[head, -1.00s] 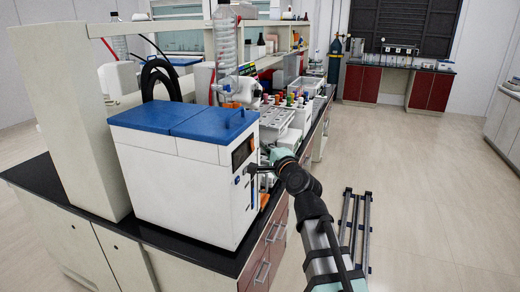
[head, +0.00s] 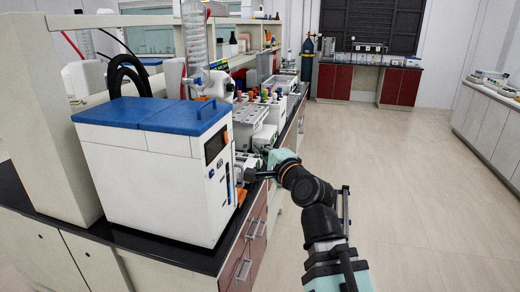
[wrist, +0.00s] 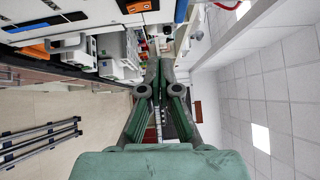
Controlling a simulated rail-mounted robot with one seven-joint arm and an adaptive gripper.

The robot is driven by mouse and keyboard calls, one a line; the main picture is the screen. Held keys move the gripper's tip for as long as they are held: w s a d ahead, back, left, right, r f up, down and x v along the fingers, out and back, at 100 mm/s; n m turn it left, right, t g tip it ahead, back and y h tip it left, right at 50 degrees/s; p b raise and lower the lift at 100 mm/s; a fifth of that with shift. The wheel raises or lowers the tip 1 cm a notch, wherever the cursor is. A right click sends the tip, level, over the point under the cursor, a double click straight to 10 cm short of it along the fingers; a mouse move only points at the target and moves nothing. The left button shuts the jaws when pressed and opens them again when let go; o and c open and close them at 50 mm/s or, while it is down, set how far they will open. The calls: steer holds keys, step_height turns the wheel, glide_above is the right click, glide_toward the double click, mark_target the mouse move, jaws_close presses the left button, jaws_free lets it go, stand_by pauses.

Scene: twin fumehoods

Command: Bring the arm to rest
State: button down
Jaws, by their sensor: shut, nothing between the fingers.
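My gripper (head: 250,175) shows in the head view at the end of my bent arm, beside the right side of the white and blue machine. It is small and partly hard to make out there. In the wrist view my gripper (wrist: 158,65) has its green and grey fingers drawn together, with nothing held between them. My arm (head: 318,215) reaches up from the lower right and bends left at the wrist. I cannot tell how close the fingertips are to the bench edge or the machine.
The white machine with a blue lid (head: 160,170) stands on the black-topped bench (head: 130,242). Racks with coloured caps (head: 262,112) stand behind it. Open floor (head: 430,200) lies to the right. Red cabinets (head: 338,82) stand at the back.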

steer(key=s+d+f+n+g+h, duration=0.2)
steer(key=f+n+g, duration=0.2)
steer(key=f, duration=1.1)
steer(key=s+d+f+n+g+h, duration=0.1)
steer(key=s+f+n+g+h, duration=0.2)
steer(key=f, duration=1.3)
steer(key=s+d+f+n+g, duration=0.15)
steer(key=f+n+g, duration=0.3)
steer(key=f, duration=1.05)
steer(key=s+d+f+n+g+h, duration=0.1)
steer(key=s+d+f+g, duration=0.2)
steer(key=s+f, duration=0.6)
steer(key=s+d+f+n+g+h, duration=0.15)
steer(key=s+f+g, duration=0.25)
steer(key=s+f, duration=0.55)
steer(key=s+d+f+g, duration=0.1)
steer(key=s+f+g, duration=0.1)
steer(key=s+f, duration=0.4)
steer(key=s+d+f+g, duration=0.2)
steer(key=s+f, duration=0.5)
steer(key=s, duration=0.6)
steer(key=shift+s+d+m+g+h, duration=0.2)
steer(key=shift+m+g+h, duration=0.15)
steer(key=shift+g, duration=0.2)
steer(key=shift+w, duration=0.1)
